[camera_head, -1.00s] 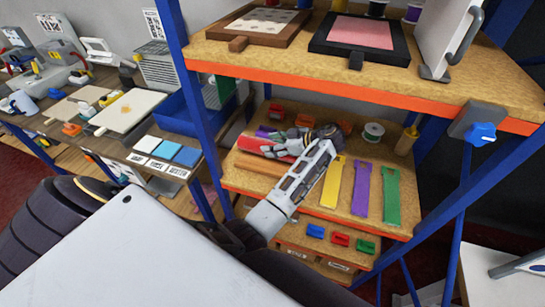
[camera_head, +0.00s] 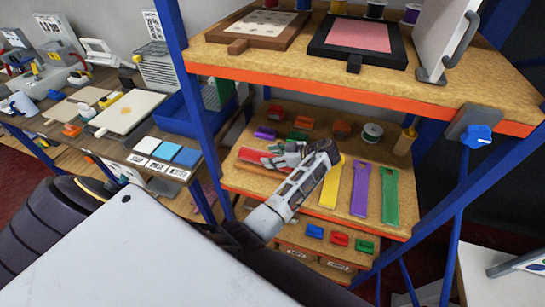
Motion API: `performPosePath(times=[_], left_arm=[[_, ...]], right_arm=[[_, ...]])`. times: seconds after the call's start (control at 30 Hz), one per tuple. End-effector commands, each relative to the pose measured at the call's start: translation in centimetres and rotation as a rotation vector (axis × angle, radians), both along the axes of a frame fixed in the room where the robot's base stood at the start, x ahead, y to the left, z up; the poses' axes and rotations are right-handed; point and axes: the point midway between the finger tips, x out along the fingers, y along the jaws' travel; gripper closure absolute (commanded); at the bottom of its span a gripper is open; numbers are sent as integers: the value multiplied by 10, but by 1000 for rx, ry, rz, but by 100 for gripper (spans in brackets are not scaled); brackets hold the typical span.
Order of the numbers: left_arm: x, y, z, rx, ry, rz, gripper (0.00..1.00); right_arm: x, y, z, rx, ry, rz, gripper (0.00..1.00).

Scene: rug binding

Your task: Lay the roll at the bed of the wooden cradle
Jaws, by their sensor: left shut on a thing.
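A red roll (camera_head: 254,157) is at the left part of the middle shelf of the orange-edged rack. My left gripper (camera_head: 282,156) reaches in over that shelf and is shut on the roll at its right part. The fingers and arm hide the roll's right end. The wooden cradle cannot be made out clearly; the roll and gripper cover the place where a brown wooden piece showed earlier. I cannot tell whether the roll touches it. My right gripper is not in view.
Yellow (camera_head: 332,182), purple (camera_head: 360,188) and green (camera_head: 389,195) strips lie right of my arm. Small coloured blocks and a spool (camera_head: 372,132) stand behind. The upper shelf (camera_head: 270,62) overhangs. A blue post (camera_head: 185,100) stands left.

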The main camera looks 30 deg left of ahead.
Motion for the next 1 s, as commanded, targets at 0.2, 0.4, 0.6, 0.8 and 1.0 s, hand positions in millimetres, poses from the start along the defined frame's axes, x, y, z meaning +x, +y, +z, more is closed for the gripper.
performPosePath(times=[0.2,0.4,0.6,0.8,1.0], left_arm=[[0,0,-4,0,-1,0,76],[0,0,-5,0,-1,0,76],[0,0,-7,0,0,0,37],[0,0,-7,-1,0,0,27],[0,0,-7,-1,0,0,27]], right_arm=[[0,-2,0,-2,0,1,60],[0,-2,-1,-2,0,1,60],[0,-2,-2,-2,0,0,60],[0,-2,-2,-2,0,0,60],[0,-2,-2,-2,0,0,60]])
